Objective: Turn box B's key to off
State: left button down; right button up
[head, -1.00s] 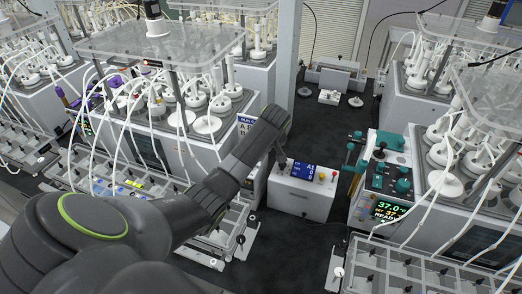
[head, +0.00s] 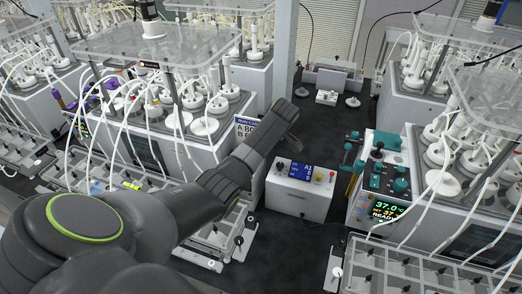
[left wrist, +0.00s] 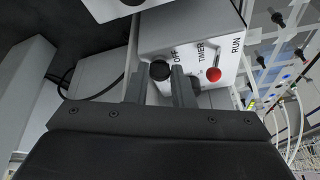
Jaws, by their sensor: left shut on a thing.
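In the left wrist view, a pale grey box (left wrist: 185,35) carries the printed words OFF, TIMER and RUN. A black knob-like key (left wrist: 160,70) sits on it near OFF. A red button (left wrist: 213,75) is to the right, below TIMER. My left gripper (left wrist: 160,88) has one finger on each side of the key and is shut on it. The key's exact pointing direction is hard to read. In the head view my left arm's wrist hides the gripper's fingertips and the key. The letter B cannot be read on the box. My right gripper is not in view.
A white box with a blue display (head: 298,185) stands right of my left arm. A reactor with a "37.0" screen (head: 387,208) and green-knobbed controls stands farther right. Reactors with tubes crowd the left. Dark floor (head: 285,245) is open between them.

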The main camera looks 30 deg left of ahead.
pick_arm(q)
jog(key=shift+r, duration=0.1)
jog(key=c, duration=1.5)
grip_release()
jog(key=shift+a, duration=0.1)
jog(key=shift+o, duration=1.2)
jog(key=shift+s+r, duration=0.1)
jog(key=shift+s, duration=0.05)
